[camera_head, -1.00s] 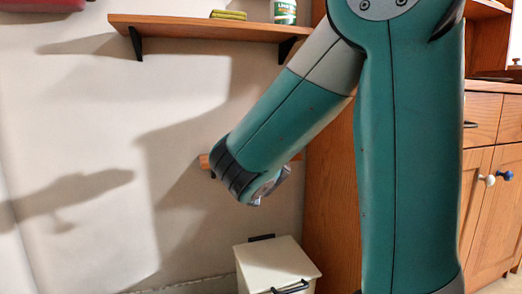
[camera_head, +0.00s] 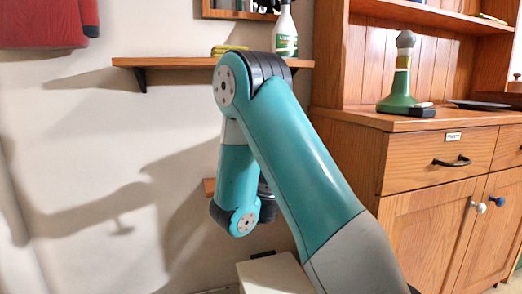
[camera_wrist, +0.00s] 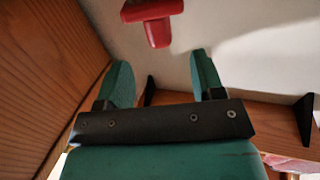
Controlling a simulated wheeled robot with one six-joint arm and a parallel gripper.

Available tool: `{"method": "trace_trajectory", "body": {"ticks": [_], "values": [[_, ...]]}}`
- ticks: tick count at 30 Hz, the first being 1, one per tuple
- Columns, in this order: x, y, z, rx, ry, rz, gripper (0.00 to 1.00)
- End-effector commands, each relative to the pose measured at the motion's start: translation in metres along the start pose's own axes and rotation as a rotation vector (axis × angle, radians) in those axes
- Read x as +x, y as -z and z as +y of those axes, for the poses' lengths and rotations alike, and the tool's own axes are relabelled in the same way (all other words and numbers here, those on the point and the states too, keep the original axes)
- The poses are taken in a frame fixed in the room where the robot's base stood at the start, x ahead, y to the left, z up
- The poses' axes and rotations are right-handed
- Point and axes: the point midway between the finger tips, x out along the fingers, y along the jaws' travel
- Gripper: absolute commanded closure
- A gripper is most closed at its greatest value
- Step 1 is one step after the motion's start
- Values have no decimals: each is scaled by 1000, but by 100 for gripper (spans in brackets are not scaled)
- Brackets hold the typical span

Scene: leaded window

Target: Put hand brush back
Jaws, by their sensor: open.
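My gripper (camera_wrist: 155,82) shows in the wrist view with its two green fingers apart and nothing between them. Beyond the fingertips, against a pale wall, is a red T-shaped piece (camera_wrist: 152,18), cut off by the top edge. I cannot tell whether it is the hand brush or a fixture. It looks apart from the fingers. I cannot make out a hand brush for sure in either view.
A cream box (camera_head: 268,275) stands low below my arm. A wooden cabinet (camera_head: 400,165) fills the right, with a green stand (camera_head: 402,85) on top. A red object (camera_head: 42,25) hangs upper left.

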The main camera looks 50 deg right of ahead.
Motion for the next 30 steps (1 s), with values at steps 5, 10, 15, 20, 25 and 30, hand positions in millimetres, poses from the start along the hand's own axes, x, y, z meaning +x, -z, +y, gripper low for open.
{"method": "trace_trajectory", "body": {"ticks": [5, 10, 15, 20, 25, 30], "values": [[32, 8, 1, -2, -3, -2, 38], [62, 6, 2, 2, -4, 1, 38], [83, 3, 1, 1, -3, 0, 38], [92, 1, 1, 0, -1, 0, 38], [93, 0, 0, 0, 0, 0, 38], [93, 0, 0, 0, 0, 0, 48]]}}
